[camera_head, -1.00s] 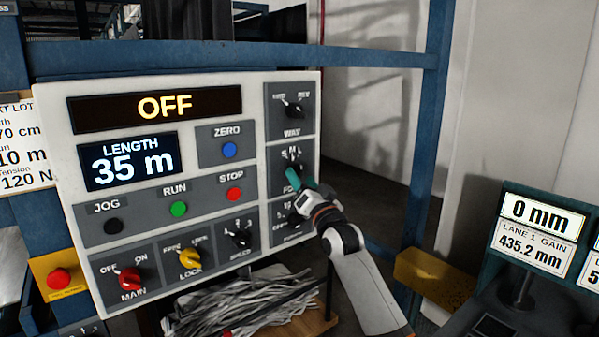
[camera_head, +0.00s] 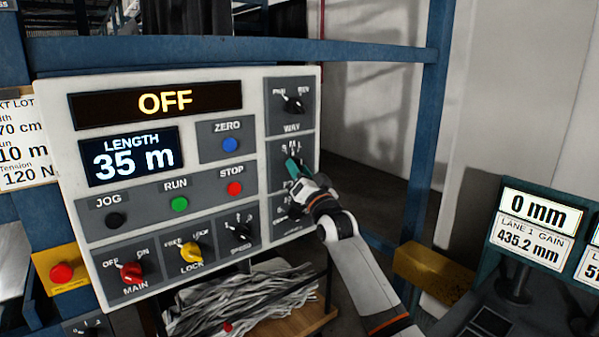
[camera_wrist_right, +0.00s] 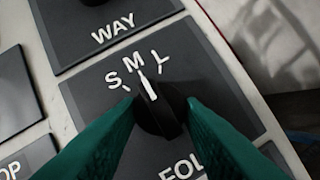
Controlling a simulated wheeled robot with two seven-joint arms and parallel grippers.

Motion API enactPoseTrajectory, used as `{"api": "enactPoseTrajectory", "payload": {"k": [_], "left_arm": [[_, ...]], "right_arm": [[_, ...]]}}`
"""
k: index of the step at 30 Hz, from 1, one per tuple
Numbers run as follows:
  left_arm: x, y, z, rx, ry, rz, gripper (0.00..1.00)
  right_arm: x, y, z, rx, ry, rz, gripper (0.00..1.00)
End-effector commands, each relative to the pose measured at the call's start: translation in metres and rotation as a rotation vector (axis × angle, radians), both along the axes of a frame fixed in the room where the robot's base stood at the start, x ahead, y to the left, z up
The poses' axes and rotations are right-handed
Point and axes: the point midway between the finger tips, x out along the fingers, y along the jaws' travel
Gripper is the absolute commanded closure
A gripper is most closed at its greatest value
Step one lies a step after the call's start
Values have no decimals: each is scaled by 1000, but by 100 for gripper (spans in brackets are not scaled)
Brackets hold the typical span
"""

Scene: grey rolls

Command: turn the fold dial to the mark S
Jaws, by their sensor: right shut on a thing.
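The fold dial is a black knob (camera_wrist_right: 158,122) with a white pointer line, on a dark plate lettered S, M and L. In the right wrist view its pointer aims at M, the middle mark; the S mark (camera_wrist_right: 113,79) is to the left of it. My right gripper (camera_head: 295,166) has its teal fingers on the dial in the head view. In the right wrist view the fingers stand on either side of the knob, shut on it. The word below the dial is partly hidden by a finger. My left gripper is not in view.
The way dial (camera_head: 293,104) sits just above the fold dial, and another dial (camera_head: 291,208) is below, partly covered by my arm. The panel (camera_head: 255,90) also carries run, stop, jog and zero buttons. Its display (camera_head: 158,102) reads OFF. A blue post (camera_head: 432,140) stands to the right.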

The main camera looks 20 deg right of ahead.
Motion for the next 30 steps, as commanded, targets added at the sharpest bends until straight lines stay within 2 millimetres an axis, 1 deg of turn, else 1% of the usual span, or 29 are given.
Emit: {"api": "enactPoseTrajectory", "payload": {"k": [7, 15, 24, 30], "left_arm": [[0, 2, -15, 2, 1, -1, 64], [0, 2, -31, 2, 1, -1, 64], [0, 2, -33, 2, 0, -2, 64], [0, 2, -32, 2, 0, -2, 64]], "right_arm": [[1, -2, -4, -81, -28, -2, 88], [1, -4, -3, -257, -91, -3, 88], [2, -6, -1, -424, -151, -3, 88], [2, -6, -1, -482, -174, -1, 88]]}}
